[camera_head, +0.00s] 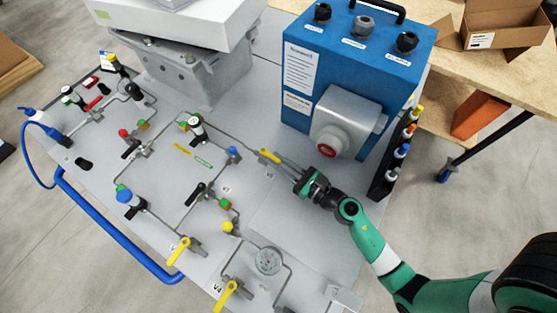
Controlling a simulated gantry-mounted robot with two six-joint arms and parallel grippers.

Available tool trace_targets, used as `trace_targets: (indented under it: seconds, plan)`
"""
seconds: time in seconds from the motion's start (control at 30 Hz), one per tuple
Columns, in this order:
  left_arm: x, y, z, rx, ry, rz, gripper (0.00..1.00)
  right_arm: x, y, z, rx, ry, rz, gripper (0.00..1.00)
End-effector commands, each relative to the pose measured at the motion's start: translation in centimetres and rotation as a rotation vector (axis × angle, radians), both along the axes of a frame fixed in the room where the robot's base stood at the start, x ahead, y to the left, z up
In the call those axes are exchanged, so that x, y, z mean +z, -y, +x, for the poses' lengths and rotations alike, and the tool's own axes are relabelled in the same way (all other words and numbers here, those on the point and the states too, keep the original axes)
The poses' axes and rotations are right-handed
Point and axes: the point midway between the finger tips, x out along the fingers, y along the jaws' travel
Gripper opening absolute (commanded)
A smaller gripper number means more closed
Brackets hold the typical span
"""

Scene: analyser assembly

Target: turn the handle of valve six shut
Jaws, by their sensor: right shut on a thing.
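A yellow valve handle (267,156) sits on the pipework of the grey panel (310,225), in front of the blue analyser box. My right gripper (279,161) comes in from the right, with its fingers at the right end of this handle, shut on it. The fingers and wrist cover part of the valve and pipe there. No number for this valve can be read, so I cannot confirm from the picture that it is valve six. My left gripper is not in view.
The blue analyser box (343,58) with a grey, red-centred knob housing stands close behind my right gripper. A rack of coloured-cap bottles (390,172) is to its right. Other yellow handles (179,250) and black-handled valves (196,194) lie left and front. The panel's front right is mostly clear.

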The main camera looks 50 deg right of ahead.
Motion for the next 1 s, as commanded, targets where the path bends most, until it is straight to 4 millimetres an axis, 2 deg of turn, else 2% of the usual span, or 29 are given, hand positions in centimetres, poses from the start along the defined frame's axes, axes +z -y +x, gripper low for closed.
trace_targets:
  seconds: [0.27, 0.6, 1.0]
  plan:
    - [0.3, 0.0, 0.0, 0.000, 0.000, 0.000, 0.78, 0.1, -0.8, 0.0, -0.079, 0.000, 0.000, 0.00]
    - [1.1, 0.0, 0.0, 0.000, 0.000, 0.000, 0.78, 0.2, -2.2, 0.4, -0.302, 0.001, 0.000, 0.00]
    - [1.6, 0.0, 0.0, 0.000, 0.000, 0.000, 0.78, 0.1, -2.9, 0.7, -0.502, 0.002, 0.000, 0.00]
